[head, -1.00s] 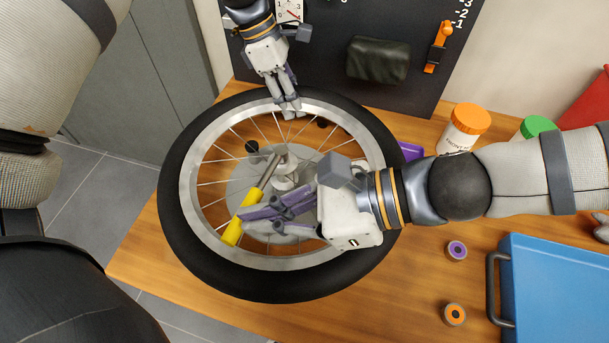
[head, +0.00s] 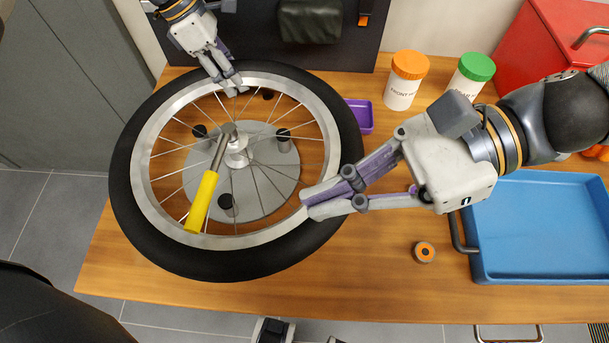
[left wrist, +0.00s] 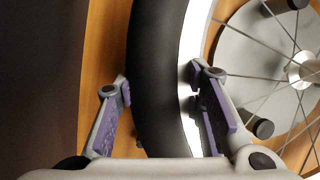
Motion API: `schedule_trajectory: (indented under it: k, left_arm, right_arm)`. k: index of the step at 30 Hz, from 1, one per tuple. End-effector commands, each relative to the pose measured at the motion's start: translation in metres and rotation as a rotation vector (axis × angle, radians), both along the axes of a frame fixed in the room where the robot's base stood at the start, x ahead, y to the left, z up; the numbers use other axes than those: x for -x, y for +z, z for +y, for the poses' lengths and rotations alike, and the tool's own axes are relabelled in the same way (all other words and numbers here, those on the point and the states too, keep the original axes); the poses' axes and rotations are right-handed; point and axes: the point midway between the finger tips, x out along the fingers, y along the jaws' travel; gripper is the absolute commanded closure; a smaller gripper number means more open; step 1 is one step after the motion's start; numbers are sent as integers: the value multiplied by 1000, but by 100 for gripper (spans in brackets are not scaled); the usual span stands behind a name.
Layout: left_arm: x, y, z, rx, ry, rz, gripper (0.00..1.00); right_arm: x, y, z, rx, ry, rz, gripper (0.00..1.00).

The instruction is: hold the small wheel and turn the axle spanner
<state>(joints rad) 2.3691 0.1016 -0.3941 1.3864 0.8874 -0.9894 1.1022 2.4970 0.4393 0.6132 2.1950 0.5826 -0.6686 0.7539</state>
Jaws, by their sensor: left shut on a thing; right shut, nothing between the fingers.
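The small wheel (head: 140,225) lies flat over a round grey plate (head: 262,178) on the wooden table, its hub at the middle. The axle spanner (head: 202,203) has a yellow handle and a grey head at the hub; the handle points to the lower left over the rim. My left gripper (head: 233,87) is shut across the tyre and rim at the wheel's far side; the left wrist view shows the tyre (left wrist: 158,100) between its fingers (left wrist: 162,80). My right gripper (head: 307,203) is shut and empty over the wheel's right rim, apart from the spanner.
An orange-lidded jar (head: 406,82) and a green-lidded jar (head: 470,78) stand at the back right, near a purple tray (head: 360,116). A blue tray (head: 540,272) lies at the right, a red box (head: 545,45) behind. A small orange-centred roll (head: 424,252) sits on the table.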

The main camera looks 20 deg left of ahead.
Motion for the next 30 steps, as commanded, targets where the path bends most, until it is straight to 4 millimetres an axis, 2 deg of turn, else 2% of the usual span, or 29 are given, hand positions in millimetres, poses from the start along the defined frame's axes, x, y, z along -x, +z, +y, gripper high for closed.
schedule_trajectory:
  k: [4, 5, 7, 8, 16, 19, 30]
  left_arm:
    - [0, 0, -1, 1, 0, 0, 100]
    - [0, 0, -1, 1, 0, 0, 61]
    - [0, 0, -1, 1, 0, 0, 45]
    - [0, 0, -1, 1, 0, 0, 42]
    - [0, 0, 0, 0, 0, 1, 42]
    - [0, 9, 4, 0, 0, -1, 42]
    - [5, 93, 40, 1, -1, -3, 42]
  right_arm:
    - [0, 0, 0, 0, 0, 0, 100]
    - [0, 0, 0, 0, 0, 0, 100]
    - [0, 0, 0, 0, 0, 0, 100]
    - [0, 0, 0, 0, 0, 0, 100]
    - [0, 0, 0, 0, 0, -1, 100]
    - [0, 0, 1, 0, 0, -1, 100]
    - [0, 0, 1, 0, 0, -1, 100]
